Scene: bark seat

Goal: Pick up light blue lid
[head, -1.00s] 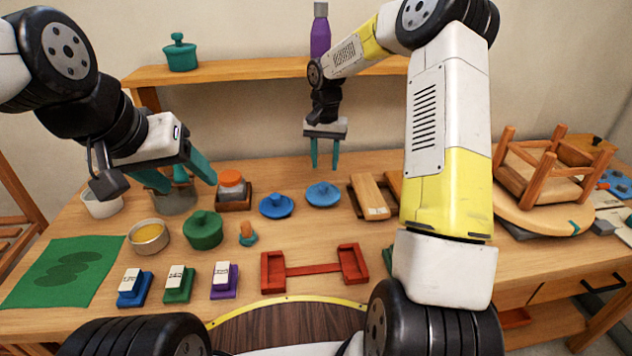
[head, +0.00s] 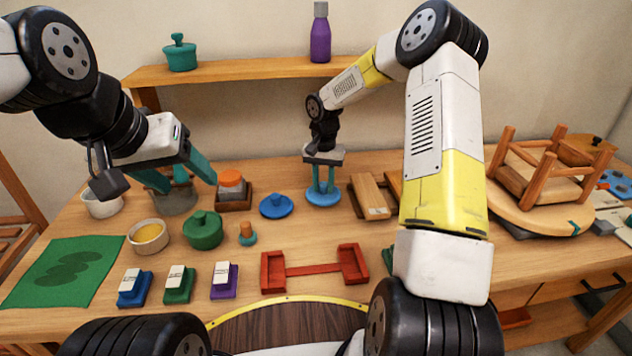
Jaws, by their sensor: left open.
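The light blue lid (head: 323,199) lies flat on the table near the back, right of a darker blue lid (head: 276,206). My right gripper (head: 323,189) points straight down over the light blue lid, with its teal fingers at either side of its knob. The knob is largely hidden, and I cannot tell whether the fingers press on it. My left gripper (head: 184,182) is open at the left, above and in front of a grey pot (head: 176,201).
A green lidded pot (head: 203,231), a yellow-filled bowl (head: 149,237) and an orange-topped jar (head: 232,187) stand to the left. Wooden blocks (head: 369,197) lie just right of the light blue lid. A shelf (head: 235,72) with a purple bottle (head: 320,38) is behind.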

